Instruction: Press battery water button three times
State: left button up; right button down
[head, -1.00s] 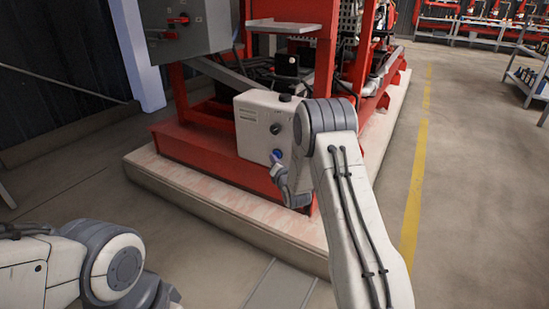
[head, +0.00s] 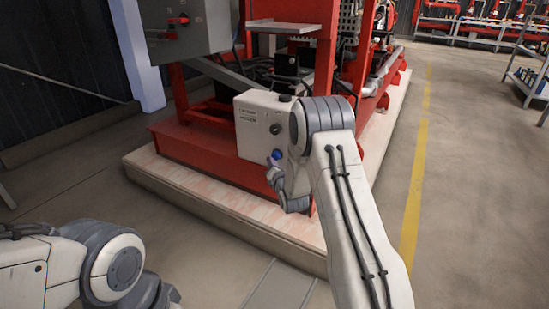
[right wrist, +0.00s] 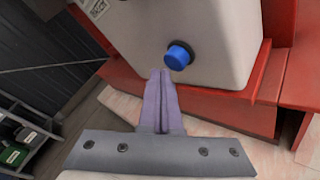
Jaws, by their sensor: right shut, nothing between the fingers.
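A pale box (head: 251,135) on the red pump frame carries a round blue button (head: 276,154) low on its front. The blue button (right wrist: 178,56) shows clearly in the right wrist view and sticks out from the box. My right gripper (head: 273,165) is shut and empty, with its fingertips close to the button in the head view. In the right wrist view its fingertips (right wrist: 160,73) lie just below and left of the button, with a small gap in the picture. My left arm shows at the lower left, but its gripper is out of view.
A black knob (head: 275,129) sits above the button. The red frame (head: 195,147) stands on a pale plinth (head: 190,195). A grey cabinet (head: 188,28) is above left. The floor at right, with a yellow line (head: 415,195), is clear.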

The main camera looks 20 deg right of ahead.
jog(key=shift+s+a, duration=0.1)
jog(key=shift+a, duration=0.05)
jog(key=shift+s+a, duration=0.75)
jog(key=shift+a, duration=0.25)
jog(key=shift+s+a, duration=0.75)
jog(key=shift+a, duration=0.25)
dwell(1.3)
